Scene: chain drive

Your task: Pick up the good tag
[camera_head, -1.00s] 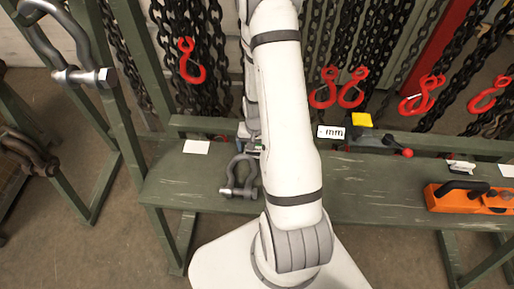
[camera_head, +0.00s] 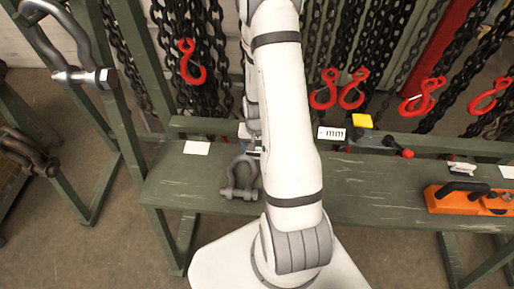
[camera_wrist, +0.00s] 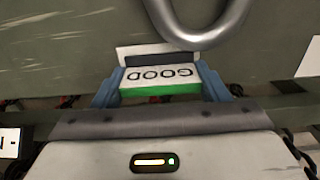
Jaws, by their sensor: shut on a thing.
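The good tag (camera_wrist: 160,77) is a white plate with a green edge and the word GOOD, upside down in the wrist view. My gripper (camera_wrist: 160,86) has its blue fingers at the tag's left and right ends and is shut on it. In the head view my arm hides most of the gripper and the tag.
A grey shackle (camera_head: 240,180) lies on the green bench (camera_head: 370,190) close to my gripper; its curved bow (camera_wrist: 200,30) also shows in the wrist view. A white card (camera_head: 197,147) lies to the left. An "mm" tag (camera_head: 331,133), a yellow-topped tool (camera_head: 362,121) and an orange device (camera_head: 470,198) are to the right.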

